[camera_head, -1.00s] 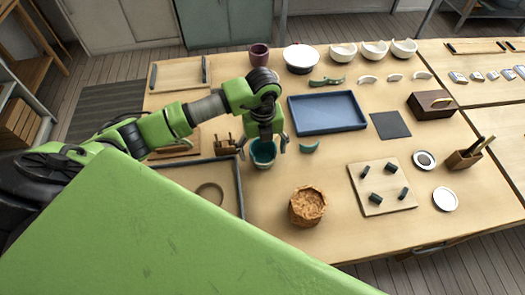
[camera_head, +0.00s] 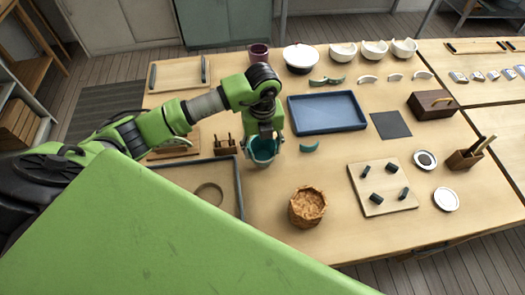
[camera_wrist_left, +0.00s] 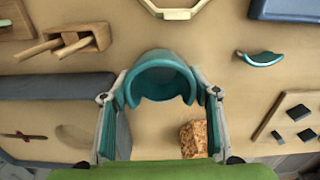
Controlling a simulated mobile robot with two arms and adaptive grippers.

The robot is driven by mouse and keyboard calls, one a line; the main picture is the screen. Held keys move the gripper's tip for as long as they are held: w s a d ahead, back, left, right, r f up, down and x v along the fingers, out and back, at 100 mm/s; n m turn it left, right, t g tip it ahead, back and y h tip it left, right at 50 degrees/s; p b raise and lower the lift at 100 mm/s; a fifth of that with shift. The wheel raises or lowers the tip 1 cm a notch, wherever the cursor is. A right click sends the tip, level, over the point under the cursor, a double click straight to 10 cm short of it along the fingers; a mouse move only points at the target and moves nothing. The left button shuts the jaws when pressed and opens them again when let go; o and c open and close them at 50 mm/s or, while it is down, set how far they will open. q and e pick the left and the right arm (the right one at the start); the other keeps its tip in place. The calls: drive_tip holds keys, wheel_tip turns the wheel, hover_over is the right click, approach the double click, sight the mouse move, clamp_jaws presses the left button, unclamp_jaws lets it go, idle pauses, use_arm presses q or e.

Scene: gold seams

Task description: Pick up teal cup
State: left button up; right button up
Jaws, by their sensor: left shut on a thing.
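The teal cup (camera_head: 263,155) stands upright near the left-middle of the table, under my left arm. In the left wrist view the cup (camera_wrist_left: 162,62) shows a gap in its rim on the side toward the camera. My left gripper (camera_head: 265,138) comes down from above with one finger on each side of the cup, closed on it; both fingers show in the left wrist view. I cannot tell whether the cup is lifted. A curved teal shard (camera_head: 309,147) lies apart to the right. My right gripper is not in view.
A blue tray (camera_head: 327,112) lies behind and to the right. A dark-edged tray (camera_head: 240,190) is close left of the cup, with a small wooden holder (camera_head: 225,146) behind it. A brown crumbly pot (camera_head: 307,207) stands in front. A board with dark pieces (camera_head: 357,190) lies right.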

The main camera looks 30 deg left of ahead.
use_arm(q)
drive_tip(key=d+r+b, duration=0.3)
drive_tip(key=d+r, duration=0.8)
drive_tip(key=d, duration=0.3)
drive_tip(key=shift+s+r, duration=0.2)
drive_tip(key=shift+r, duration=0.15)
drive_tip(key=shift+d+b, duration=0.15)
drive_tip(key=shift+b, duration=0.15)
